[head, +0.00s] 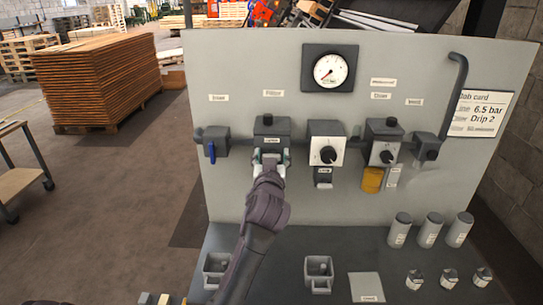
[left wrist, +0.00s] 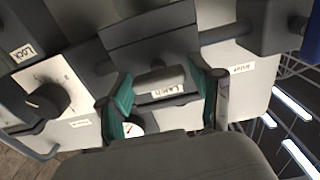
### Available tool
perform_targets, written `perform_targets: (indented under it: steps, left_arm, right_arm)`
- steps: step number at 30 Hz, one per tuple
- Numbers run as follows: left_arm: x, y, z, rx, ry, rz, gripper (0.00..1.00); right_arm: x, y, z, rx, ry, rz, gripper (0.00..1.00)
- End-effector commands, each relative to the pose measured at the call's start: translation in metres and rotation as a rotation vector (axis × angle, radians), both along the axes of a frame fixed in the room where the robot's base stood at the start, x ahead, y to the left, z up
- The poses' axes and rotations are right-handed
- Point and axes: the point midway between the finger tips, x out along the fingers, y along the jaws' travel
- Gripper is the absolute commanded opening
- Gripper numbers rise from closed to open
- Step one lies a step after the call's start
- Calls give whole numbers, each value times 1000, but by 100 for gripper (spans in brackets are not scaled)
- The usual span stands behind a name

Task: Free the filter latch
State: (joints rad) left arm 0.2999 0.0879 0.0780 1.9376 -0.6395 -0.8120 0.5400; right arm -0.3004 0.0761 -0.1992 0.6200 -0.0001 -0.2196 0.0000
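The filter (head: 271,127) is a dark grey block on the panel, under a label that seems to read Filter. A small label on its lower front, reading Latch in the left wrist view (left wrist: 168,91), marks the latch. My left gripper (head: 269,158) is at the filter's underside, reaching up from below. In the left wrist view its two teal-padded fingers (left wrist: 165,95) stand apart, one on each side of the latch part. Nothing shows clamped between them; whether a pad touches the latch cannot be told. My right gripper is in neither view.
The panel (head: 232,90) carries the inlet valve with blue handle (head: 212,152), a white-faced knob unit (head: 325,150) close right of the filter, more units and a gauge (head: 331,71). Grey cylinders (head: 430,230) and fittings stand on the shelf at right.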

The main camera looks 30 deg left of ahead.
Motion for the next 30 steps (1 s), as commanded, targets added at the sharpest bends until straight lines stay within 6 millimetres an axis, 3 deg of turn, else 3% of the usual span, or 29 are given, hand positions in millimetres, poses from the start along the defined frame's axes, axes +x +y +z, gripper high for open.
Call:
perform_targets:
  steps: [1, 7, 19, 30]
  left_arm:
    - [0, 0, 0, 0, 0, 0, 50]
    - [0, 0, 0, -1, 1, 0, 17]
    - [0, -1, 1, 67, 41, 0, 16]
    - [1, -1, 2, 321, 198, 1, 16]
  right_arm:
    - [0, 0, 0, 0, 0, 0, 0]
    - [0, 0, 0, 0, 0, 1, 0]
    - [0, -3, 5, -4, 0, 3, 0]
    - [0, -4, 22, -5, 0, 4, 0]
